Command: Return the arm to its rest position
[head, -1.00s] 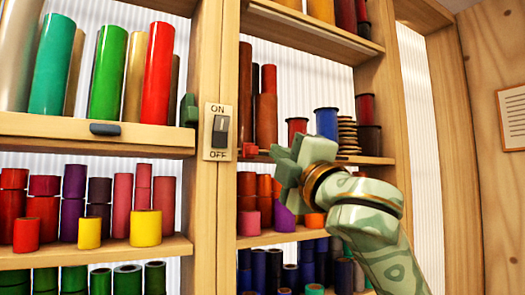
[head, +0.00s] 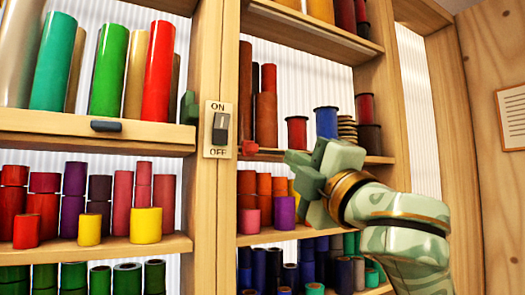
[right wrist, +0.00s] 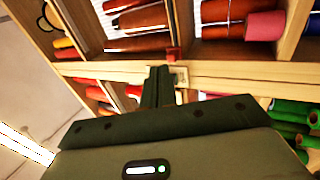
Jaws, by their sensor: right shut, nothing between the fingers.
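My right arm comes in from the lower right in the head view. Its pale green gripper (head: 300,172) is shut and empty, in front of the right-hand shelves. It is right of the ON/OFF switch (head: 219,130) on the wooden post and clear of it. In the right wrist view the dark shut fingers (right wrist: 158,86) point towards the shelf wood, with nothing between them. The gripper hides part of the shelf behind it. My left gripper is not in view.
Wooden shelves (head: 95,131) hold many coloured foil rolls, including a tall red roll (head: 158,69) and a yellow roll (head: 146,225). A small red piece (head: 249,148) sits at the shelf edge beside the gripper. A wooden wall (head: 490,210) stands at the right.

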